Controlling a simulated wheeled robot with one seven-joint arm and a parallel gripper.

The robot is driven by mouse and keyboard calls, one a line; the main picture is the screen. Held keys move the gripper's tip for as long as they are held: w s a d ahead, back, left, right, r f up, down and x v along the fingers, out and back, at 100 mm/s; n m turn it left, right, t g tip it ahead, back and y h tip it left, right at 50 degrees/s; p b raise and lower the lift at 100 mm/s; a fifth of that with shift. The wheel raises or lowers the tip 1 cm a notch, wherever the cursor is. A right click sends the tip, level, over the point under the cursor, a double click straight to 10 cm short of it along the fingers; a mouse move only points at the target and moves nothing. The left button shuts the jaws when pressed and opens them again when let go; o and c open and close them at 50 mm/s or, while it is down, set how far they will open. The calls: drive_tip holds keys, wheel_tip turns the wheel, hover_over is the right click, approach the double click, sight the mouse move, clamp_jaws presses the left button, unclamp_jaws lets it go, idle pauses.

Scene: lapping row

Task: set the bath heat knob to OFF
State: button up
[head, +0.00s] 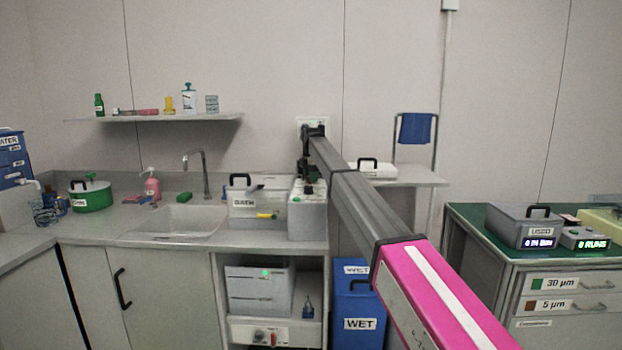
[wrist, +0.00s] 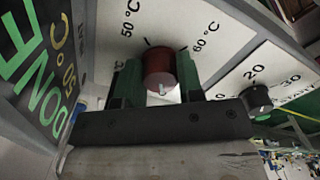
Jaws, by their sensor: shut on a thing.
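In the wrist view a dark red round knob (wrist: 158,68) stands on a pale panel (wrist: 205,42) printed with 50 °C and 60 °C. My gripper (wrist: 159,78) has its two dark green fingers on either side of the knob, shut on it. A small pale mark shows on the knob's near face; I cannot tell which setting it points to. No OFF label is readable. In the head view my gripper (head: 309,178) reaches down to the top of the grey control box (head: 308,221), right of the lidded BATH tank (head: 243,224). The knob is not clear there.
A black knob (wrist: 257,98) with 20 and 30 markings sits close to the right of my fingers. A dark display (wrist: 40,65) reading DONE and 50 °C is at left. The sink (head: 180,221) lies left of the tank; blue WET bins (head: 358,299) stand below right.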

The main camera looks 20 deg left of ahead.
idle(0.4)
drive_tip(key=o, duration=0.9)
drive_tip(key=shift+r, duration=0.1)
wheel_tip(320, 180, up, 11)
drive_tip(key=shift+f, duration=0.15)
